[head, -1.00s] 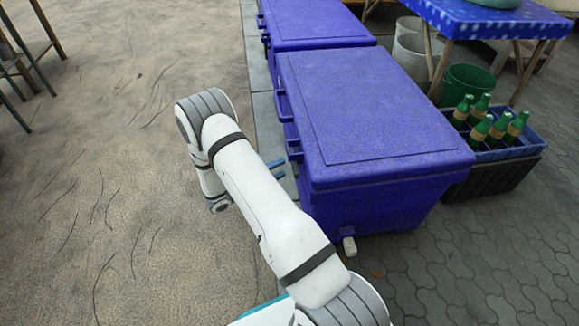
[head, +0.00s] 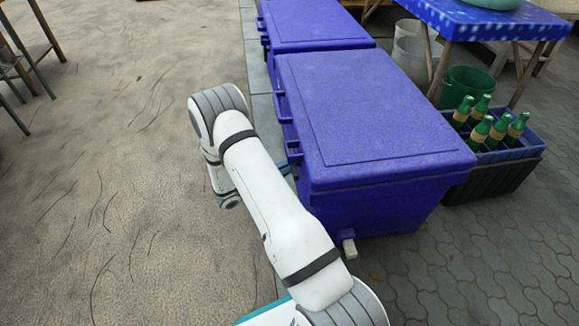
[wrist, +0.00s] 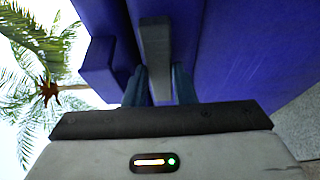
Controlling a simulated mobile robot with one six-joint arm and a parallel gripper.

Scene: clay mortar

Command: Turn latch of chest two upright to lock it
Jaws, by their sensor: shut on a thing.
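Two blue lidded chests stand in a row in the head view: the near chest (head: 380,115) and the far chest (head: 315,25). My gripper is at the left side of the near chest, mostly behind my arm in the head view, with a bit of blue finger (head: 285,169) showing. In the wrist view my gripper (wrist: 160,85) has its two fingers on either side of a grey bar-like latch (wrist: 155,48) against the blue chest wall (wrist: 240,50). It is shut on this latch. I cannot tell the latch's tilt for sure.
A blue block-like part (wrist: 98,62) juts from the chest beside the latch. A crate of green bottles (head: 505,155), a green bucket (head: 468,85) and a blue table (head: 490,22) stand right of the chests. The sandy ground (head: 110,160) at left is open.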

